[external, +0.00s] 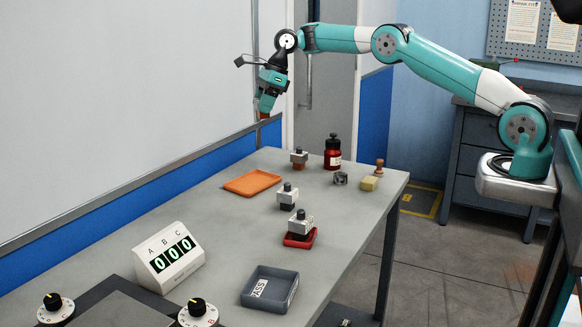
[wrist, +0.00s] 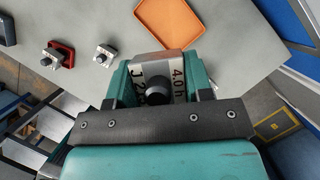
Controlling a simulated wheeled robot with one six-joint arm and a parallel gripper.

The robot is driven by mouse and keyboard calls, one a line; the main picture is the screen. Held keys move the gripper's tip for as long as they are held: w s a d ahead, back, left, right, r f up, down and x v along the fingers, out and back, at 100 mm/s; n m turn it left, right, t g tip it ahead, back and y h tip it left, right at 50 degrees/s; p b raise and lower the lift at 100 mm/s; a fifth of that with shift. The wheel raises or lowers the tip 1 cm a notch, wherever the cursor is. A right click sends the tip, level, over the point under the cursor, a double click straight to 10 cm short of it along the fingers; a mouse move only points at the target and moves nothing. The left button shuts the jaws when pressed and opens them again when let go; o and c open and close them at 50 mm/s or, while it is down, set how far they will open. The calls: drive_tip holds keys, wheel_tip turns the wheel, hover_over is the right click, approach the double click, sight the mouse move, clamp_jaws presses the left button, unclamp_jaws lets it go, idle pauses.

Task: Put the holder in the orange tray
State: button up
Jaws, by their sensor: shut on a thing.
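My gripper (external: 266,104) is raised above the far left end of the bench, pointing down. It is shut on a holder with a reddish-brown base (external: 265,115). In the wrist view the held holder (wrist: 157,70) sits between the two fingers (wrist: 160,80), showing a black knob and a pale label reading "4.0 h"; the rest of the label is partly hidden. The orange tray (external: 252,182) lies flat and empty on the bench, below the gripper. It also shows in the wrist view (wrist: 168,22), just beyond the held holder.
Another brown-based holder (external: 299,158) stands near the red bottle (external: 333,153). A dark-based holder (external: 287,195) stands mid-bench; another holder (external: 301,222) sits on a red tray (external: 299,240). A grey tray (external: 269,300) and a display box (external: 170,258) are nearer.

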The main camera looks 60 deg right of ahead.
drive_tip(key=f+b, duration=0.1)
drive_tip(key=f, duration=0.4)
drive_tip(key=d+f+b, duration=0.1)
drive_tip(key=f+b, duration=0.1)
drive_tip(key=f, duration=0.3)
drive_tip(key=f+b, duration=0.1)
drive_tip(key=f, duration=0.4)
drive_tip(key=shift+w+d, duration=0.1)
drive_tip(key=shift+d, duration=0.05)
drive_tip(key=shift+f, duration=2.4)
drive_tip(key=shift+f, duration=0.15)
drive_tip(key=o, duration=1.2)
